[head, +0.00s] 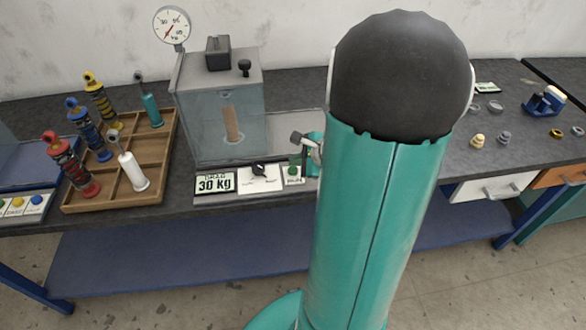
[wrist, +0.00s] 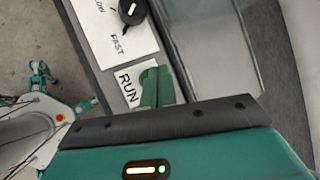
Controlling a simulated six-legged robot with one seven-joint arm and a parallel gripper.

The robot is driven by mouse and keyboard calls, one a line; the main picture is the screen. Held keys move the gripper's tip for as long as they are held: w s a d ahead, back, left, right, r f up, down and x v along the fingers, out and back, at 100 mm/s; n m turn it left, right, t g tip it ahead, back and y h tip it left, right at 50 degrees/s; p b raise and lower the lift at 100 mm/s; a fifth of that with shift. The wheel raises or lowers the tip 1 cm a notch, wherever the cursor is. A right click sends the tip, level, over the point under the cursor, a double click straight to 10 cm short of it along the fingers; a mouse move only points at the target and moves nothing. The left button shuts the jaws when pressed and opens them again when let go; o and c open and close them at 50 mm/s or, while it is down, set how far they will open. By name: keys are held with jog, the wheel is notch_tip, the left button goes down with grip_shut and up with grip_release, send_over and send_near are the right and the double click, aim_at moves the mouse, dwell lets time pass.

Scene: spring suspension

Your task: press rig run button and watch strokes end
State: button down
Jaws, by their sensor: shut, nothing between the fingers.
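The rig (head: 222,95) is a clear-walled box with a grey top, and a tan rod stands inside it. The green run button (head: 294,160) is on the rig's front ledge, at the right end. My gripper (head: 301,139) is shut and empty, close to the button in the head view. I cannot tell whether it touches the button. A round gauge (head: 172,25) with a red needle stands at the rig's upper left.
A black speed knob (head: 259,169) and a 30 kg sign (head: 214,183) sit left of the button. A wooden tray (head: 160,150) with several spring dampers stands further left. My teal arm blocks the bench's middle right. Small parts (head: 478,140) lie beyond it.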

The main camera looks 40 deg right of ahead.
aim_at(294, 171)
jog(key=shift+r, duration=2.5)
jog(key=shift+w+a+r, duration=0.1)
jog(key=shift+a+r, duration=0.1)
jog(key=shift+a, duration=0.15)
jog(key=a+r+n+g+y, duration=0.15)
jog(key=a+r+n, duration=0.25)
jog(key=a+n, duration=0.45)
jog(key=s+a+r+n+g+h, duration=0.1)
jog(key=s+a+r+n, duration=0.3)
jog(key=a+n, duration=0.4)
jog(key=s+a+r+n+g+h, duration=0.1)
jog(key=s+a+r+n, duration=0.3)
jog(key=a+n, duration=0.5)
jog(key=shift+s+a+h, duration=0.35)
jog(key=shift+s+a, duration=0.2)
jog(key=shift+s, duration=0.3)
jog(key=c, duration=2.2)
grip_release()
